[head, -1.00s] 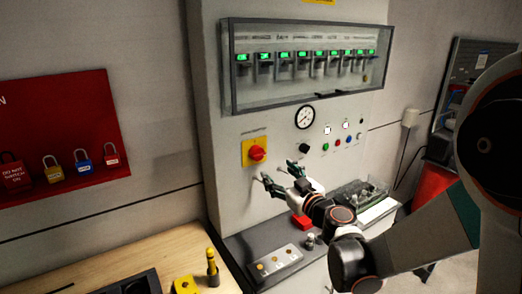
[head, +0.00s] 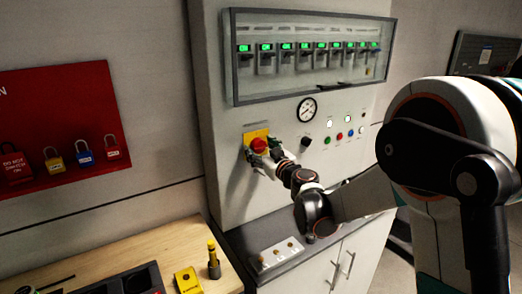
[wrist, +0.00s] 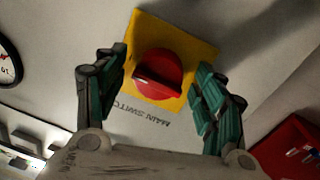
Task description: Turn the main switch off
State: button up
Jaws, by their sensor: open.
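The main switch is a red rotary knob (wrist: 158,75) on a square yellow plate (wrist: 196,36), with a "MAIN SWITCH" label below it in the wrist view, partly hidden. In the head view the red knob (head: 259,145) sits on the cabinet front, left of the gauge. My gripper (wrist: 163,88) is open, with one green-padded finger on each side of the knob. A gap shows between each finger and the knob in the wrist view. In the head view my gripper (head: 262,155) is at the plate and hides its lower part.
A glazed breaker box (head: 310,92) with green-lit breakers is above. A gauge (head: 306,109) and several buttons are to the right. A red padlock board (head: 60,110) hangs at left. A wooden bench (head: 140,250) and grey ledge (head: 245,240) lie below.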

jog(key=c, duration=1.1)
jog(key=shift+o, duration=0.2)
jog(key=shift+n, duration=0.3)
jog(key=n+b, duration=0.1)
jog(key=n, duration=0.2)
jog(key=shift+f+n+b, duration=0.1)
jog(key=shift+n+b, duration=0.2)
jog(key=shift+n, duration=0.1)
jog(key=n+b, duration=0.1)
jog(key=n, duration=0.3)
jog(key=shift+n+y, duration=0.3)
jog(key=n+b, duration=0.1)
jog(key=n, duration=0.4)
jog(key=shift+d, duration=0.1)
jog(key=shift+n+y, duration=0.5)
jog(key=shift+n, duration=1.9)
